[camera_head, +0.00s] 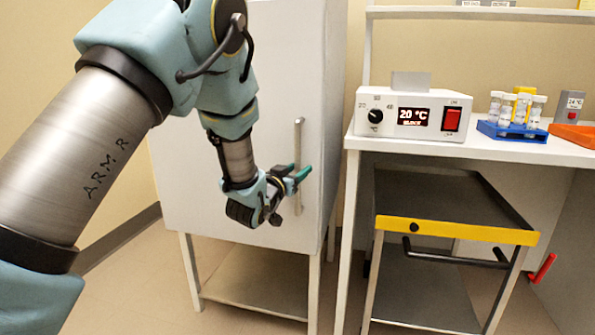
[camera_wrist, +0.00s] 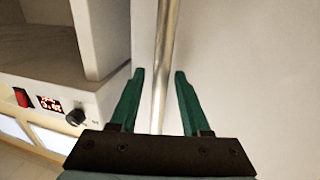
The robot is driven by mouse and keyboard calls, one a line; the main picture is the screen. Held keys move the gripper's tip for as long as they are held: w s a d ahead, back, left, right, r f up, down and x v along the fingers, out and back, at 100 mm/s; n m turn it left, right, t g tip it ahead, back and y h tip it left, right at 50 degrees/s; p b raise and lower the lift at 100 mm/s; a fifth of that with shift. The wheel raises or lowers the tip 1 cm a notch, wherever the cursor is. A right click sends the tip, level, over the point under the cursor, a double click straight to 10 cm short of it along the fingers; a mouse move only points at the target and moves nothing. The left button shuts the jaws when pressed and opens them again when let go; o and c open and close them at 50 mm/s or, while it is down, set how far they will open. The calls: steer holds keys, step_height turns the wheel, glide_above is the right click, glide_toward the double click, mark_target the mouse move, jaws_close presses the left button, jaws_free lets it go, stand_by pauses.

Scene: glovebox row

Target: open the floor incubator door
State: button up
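The floor incubator (camera_head: 290,80) is a tall white cabinet on legs, left of the bench in the head view. Its door (camera_head: 200,170) looks shut, with a vertical metal bar handle (camera_head: 298,150) near the right edge. My gripper (camera_head: 301,176) is at the lower half of the handle. In the wrist view, the green fingers of my gripper (camera_wrist: 158,75) are apart, with the handle (camera_wrist: 160,65) running between them. A gap shows on both sides of the bar. My arm hides the upper left of the incubator in the head view.
A white bench (camera_head: 480,148) stands right of the incubator, bearing a heater box (camera_head: 413,115) reading 20 °C and a blue tube rack (camera_head: 512,131). A dark cart with a yellow edge (camera_head: 458,230) stands under the bench. Some floor (camera_head: 130,280) is clear at the left.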

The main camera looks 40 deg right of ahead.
jaws_close()
stand_by(1.2)
